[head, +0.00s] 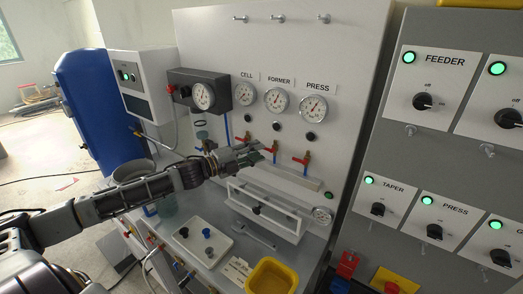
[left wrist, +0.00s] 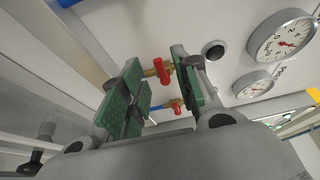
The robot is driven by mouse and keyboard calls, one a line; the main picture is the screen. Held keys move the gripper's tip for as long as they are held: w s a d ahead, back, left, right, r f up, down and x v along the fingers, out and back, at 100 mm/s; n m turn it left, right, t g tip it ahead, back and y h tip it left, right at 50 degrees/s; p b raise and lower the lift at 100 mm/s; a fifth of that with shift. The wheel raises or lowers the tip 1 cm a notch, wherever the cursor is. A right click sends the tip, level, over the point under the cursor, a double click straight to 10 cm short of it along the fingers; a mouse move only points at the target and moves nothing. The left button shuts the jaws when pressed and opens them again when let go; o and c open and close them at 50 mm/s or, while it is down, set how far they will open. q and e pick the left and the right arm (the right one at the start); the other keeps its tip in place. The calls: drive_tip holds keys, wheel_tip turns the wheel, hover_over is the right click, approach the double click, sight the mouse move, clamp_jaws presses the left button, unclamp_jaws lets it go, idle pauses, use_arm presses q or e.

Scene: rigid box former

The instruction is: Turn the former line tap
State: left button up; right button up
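The former line tap (head: 271,149) has a red handle and sits on the white panel, below the gauge labelled FORMER (head: 277,99). My left gripper (head: 262,152) reaches in from the left, with its fingertips at this tap. In the left wrist view, my left gripper (left wrist: 160,88) is open, its green-padded fingers spread apart. A red-handled tap with a brass body (left wrist: 160,70) shows between the fingers, near their tips; it appears to be the former tap. I cannot tell whether a pad touches it. My right gripper is not in view.
The cell tap (head: 243,138) and press tap (head: 301,160) stand on either side. A white tray (head: 205,240), a wrench (head: 255,236) and a yellow bin (head: 271,277) are on the bench. A switch panel (head: 440,140) stands at right.

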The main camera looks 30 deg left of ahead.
sight(268, 149)
use_arm(q)
drive_tip(key=shift+w+d, duration=0.2)
drive_tip(key=shift+w, duration=0.35)
drive_tip(key=shift+w+d+p, duration=0.4)
drive_tip(key=shift+w, duration=0.15)
drive_tip(key=shift+w+d, duration=0.1)
drive_tip(key=shift+w, duration=0.05)
drive_tip(key=shift+c, duration=0.3)
clamp_jaws()
